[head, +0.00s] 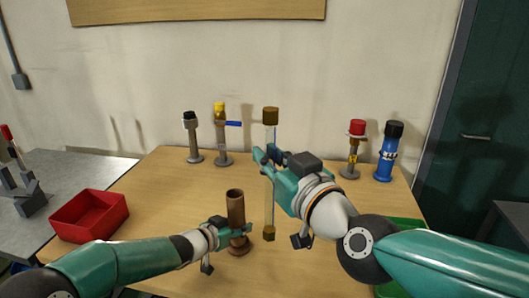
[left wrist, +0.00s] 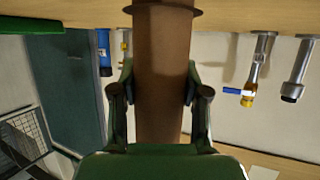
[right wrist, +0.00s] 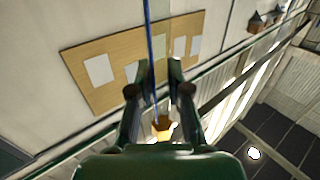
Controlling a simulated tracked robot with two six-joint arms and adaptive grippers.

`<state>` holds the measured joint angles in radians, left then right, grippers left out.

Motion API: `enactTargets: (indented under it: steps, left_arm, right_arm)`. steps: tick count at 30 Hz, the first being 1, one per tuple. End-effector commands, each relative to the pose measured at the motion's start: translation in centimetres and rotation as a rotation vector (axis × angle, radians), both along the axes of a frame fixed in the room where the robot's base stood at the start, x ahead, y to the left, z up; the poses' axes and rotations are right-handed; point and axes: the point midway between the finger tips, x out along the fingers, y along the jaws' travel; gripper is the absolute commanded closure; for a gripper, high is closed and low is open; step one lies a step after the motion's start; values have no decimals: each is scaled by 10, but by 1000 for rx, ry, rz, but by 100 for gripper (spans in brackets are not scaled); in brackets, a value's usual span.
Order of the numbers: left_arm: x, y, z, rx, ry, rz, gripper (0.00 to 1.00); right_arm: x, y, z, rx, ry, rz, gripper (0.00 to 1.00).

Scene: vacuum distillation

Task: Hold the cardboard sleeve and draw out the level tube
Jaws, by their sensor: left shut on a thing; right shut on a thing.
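The brown cardboard sleeve (head: 236,210) stands upright on the table, with an open top and a wider foot. My left gripper (head: 226,232) is shut around its lower part; the sleeve also fills the middle of the left wrist view (left wrist: 162,60). The level tube (head: 269,205) is clear, with brown end caps, and is upright just right of the sleeve, wholly outside it. My right gripper (head: 268,160) is shut on its upper half. The right wrist view shows one cap (right wrist: 163,128) beyond the fingers. I cannot tell whether the lower cap touches the table.
Behind stand a black-topped fitting (head: 193,140), a yellow-topped valve (head: 221,140), a red-topped valve (head: 354,150) and a blue bottle (head: 388,152). A red bin (head: 90,216) is at the left. A green bin (head: 405,228) is partly hidden behind my right arm. The table's (head: 160,190) left-middle is clear.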

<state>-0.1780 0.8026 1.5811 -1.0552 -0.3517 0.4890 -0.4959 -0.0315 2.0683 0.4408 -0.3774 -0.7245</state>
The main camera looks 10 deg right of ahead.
Motion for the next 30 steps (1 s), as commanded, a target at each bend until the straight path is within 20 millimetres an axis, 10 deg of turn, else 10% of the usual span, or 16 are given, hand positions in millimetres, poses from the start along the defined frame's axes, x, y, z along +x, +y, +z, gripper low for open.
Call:
enactTargets:
  steps: [4,5,10,30]
  left_arm:
    - [0,0,-1,1,1,0,100]
    - [0,0,-1,1,1,0,53]
    - [0,0,0,1,1,0,25]
    - [-29,27,17,-1,-1,2,25]
  right_arm:
    - [0,0,1,0,-1,0,100]
    - [0,0,1,0,-1,0,100]
    - [0,0,1,0,-1,0,100]
    - [0,0,1,1,-2,0,100]
